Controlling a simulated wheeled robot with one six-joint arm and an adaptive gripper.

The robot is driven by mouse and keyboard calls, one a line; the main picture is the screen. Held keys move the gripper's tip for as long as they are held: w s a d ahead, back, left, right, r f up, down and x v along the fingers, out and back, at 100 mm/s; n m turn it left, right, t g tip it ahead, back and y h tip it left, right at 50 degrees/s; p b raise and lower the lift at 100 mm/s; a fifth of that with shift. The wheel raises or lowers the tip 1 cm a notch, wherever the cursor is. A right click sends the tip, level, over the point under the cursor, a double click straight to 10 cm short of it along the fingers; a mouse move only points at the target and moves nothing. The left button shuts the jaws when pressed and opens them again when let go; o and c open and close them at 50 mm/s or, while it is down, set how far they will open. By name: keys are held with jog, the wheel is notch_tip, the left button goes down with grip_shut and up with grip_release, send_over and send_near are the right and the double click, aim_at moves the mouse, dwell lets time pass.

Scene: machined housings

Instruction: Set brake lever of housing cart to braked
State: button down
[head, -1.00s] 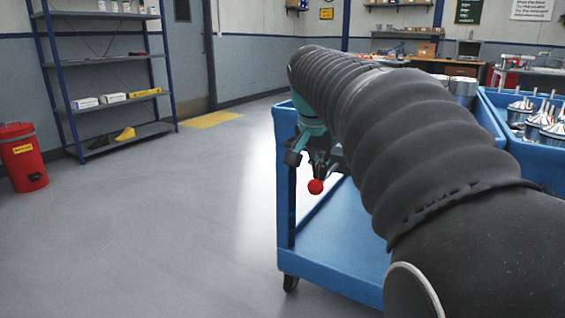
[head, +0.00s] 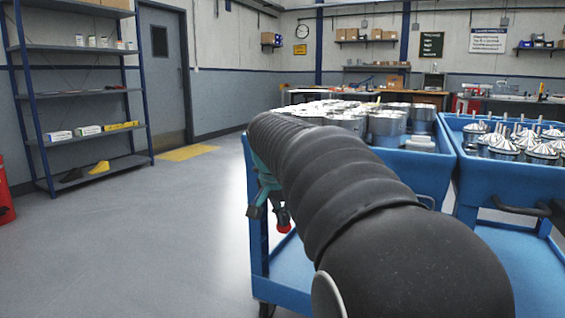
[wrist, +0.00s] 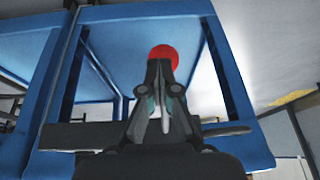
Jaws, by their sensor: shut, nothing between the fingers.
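The housing cart (head: 258,290) is blue, with several metal housings (head: 388,122) on its top. The brake lever's red round knob (head: 284,228) shows low at the cart's left end, partly covered by my gripper (head: 279,213). In the wrist view the red knob (wrist: 162,55) sits just beyond the tips of my gripper (wrist: 160,66). The fingers are shut with nothing between them and overlap the knob's lower edge in that view. I cannot tell whether they touch it. The lever's shaft and its setting are hidden.
A second blue cart (head: 480,196) with finned metal parts stands close on the right. A blue shelf rack (head: 85,92) stands at the left wall, near a yellow floor mat (head: 188,153). The floor left of the housing cart is clear.

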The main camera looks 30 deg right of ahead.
jog(key=shift+f, duration=0.1)
dwell(0.3)
jog(key=s+a+f+p+v, duration=0.1)
jog(key=p+v, duration=0.3)
jog(key=v, duration=0.8)
jog(key=shift+s+a+r, duration=0.35)
jog(key=shift+s+a, duration=0.2)
jog(key=shift+s, duration=0.05)
